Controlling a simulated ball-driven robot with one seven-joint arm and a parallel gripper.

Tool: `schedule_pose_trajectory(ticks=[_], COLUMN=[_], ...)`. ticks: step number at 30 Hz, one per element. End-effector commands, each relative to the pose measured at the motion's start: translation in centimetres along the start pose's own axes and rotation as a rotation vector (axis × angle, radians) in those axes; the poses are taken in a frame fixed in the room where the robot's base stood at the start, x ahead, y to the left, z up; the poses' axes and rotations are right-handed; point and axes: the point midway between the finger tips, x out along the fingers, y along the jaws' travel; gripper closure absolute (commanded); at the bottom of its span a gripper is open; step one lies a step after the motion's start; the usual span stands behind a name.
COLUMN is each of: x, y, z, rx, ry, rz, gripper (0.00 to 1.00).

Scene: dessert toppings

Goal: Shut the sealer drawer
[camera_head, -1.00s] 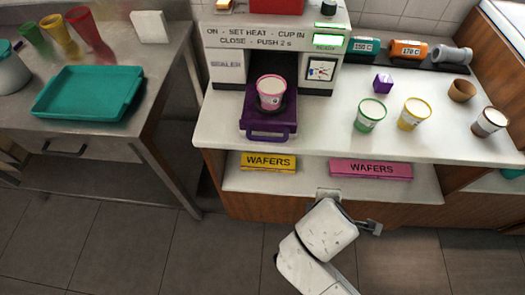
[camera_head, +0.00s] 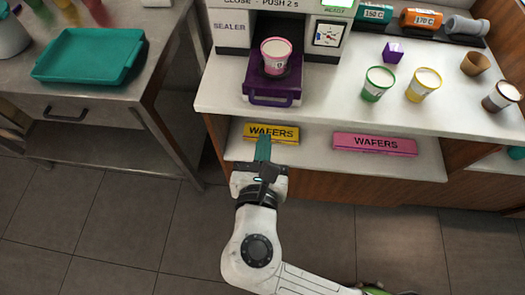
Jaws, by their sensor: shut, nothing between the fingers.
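The sealer (camera_head: 231,28) is a white machine at the back of the white counter. Its purple drawer (camera_head: 255,91) is pulled out toward me, with a bar handle (camera_head: 271,101) at the front edge. A pink-rimmed cup (camera_head: 275,61) stands upright in the drawer. My gripper (camera_head: 263,142) is shut and empty. Its teal fingers point at the counter, below and in front of the drawer handle in the picture, apart from it. The fingers cover part of the yellow wafers box.
Yellow (camera_head: 283,133) and pink (camera_head: 374,145) wafers boxes lie on the shelf under the counter. A teal tray (camera_head: 60,76) lies on the left steel table.

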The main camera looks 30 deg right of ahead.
Motion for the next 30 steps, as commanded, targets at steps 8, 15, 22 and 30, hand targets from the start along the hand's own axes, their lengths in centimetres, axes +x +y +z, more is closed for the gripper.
schedule_pose_trajectory(ticks=[8,15,22,30], x=[5.5,8.5,9.3,9.3], y=[-0.1,0.0,0.0,0.0], z=[0.0,0.0,-0.1,0.0], rx=[0.001,0.002,0.002,0.002], ry=[0.001,0.001,0.002,0.002], rz=[-0.003,-0.001,-0.001,-0.001], gripper=[1.0,1.0,1.0,1.0])
